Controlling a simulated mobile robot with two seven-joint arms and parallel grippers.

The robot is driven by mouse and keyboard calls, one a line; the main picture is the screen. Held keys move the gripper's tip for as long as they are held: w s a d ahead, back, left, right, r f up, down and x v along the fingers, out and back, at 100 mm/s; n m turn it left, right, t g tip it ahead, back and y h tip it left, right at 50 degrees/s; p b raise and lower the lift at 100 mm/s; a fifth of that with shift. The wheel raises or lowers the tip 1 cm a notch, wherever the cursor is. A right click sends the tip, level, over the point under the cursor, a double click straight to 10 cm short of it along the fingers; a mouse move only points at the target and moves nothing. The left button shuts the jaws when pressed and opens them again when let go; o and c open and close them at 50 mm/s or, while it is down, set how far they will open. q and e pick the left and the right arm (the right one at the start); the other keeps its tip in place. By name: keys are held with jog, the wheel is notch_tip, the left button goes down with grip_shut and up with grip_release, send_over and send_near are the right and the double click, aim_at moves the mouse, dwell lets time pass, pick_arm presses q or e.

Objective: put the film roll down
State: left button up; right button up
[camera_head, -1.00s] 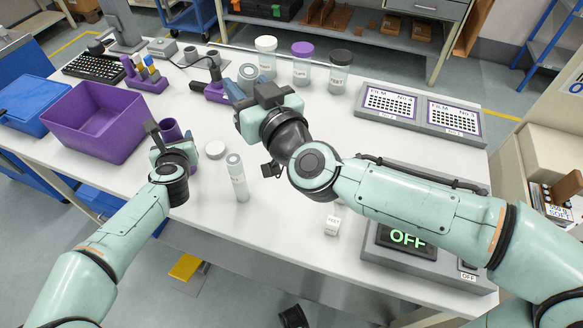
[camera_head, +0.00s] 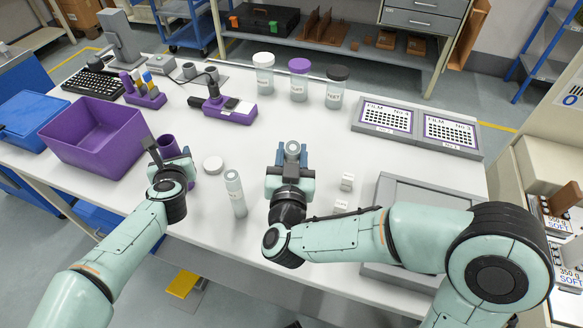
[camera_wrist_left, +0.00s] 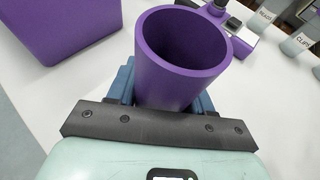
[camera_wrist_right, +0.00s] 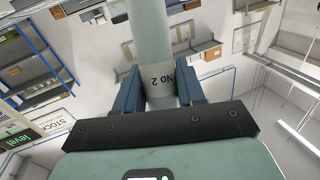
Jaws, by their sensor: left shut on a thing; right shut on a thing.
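My right gripper (camera_head: 291,165) is shut on a grey film roll (camera_head: 292,149), whose round end shows above the fingers in the head view. In the right wrist view the roll (camera_wrist_right: 152,40) stands between the blue fingers, with an upside-down "No 2" label. Its lower end is hidden, so I cannot tell whether it touches the table. My left gripper (camera_head: 170,165) is shut on a purple cup (camera_wrist_left: 182,60), which looks empty in the left wrist view. A similar pale labelled roll (camera_head: 235,192) stands upright on the table between the grippers.
A white lid (camera_head: 213,165), purple bin (camera_head: 56,145) and purple device (camera_head: 222,110) lie left. Lidded jars (camera_head: 298,82) and film panels (camera_head: 385,118) stand behind.

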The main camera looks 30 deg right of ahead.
jog(key=shift+f, duration=2.05)
jog(key=shift+f, duration=0.2)
jog(key=o, duration=1.1)
jog(key=shift+r, duration=0.15)
jog(key=v, duration=0.7)
jog(key=shift+s+a, duration=0.15)
jog(key=shift+s, duration=0.1)
jog(key=shift+o, duration=0.2)
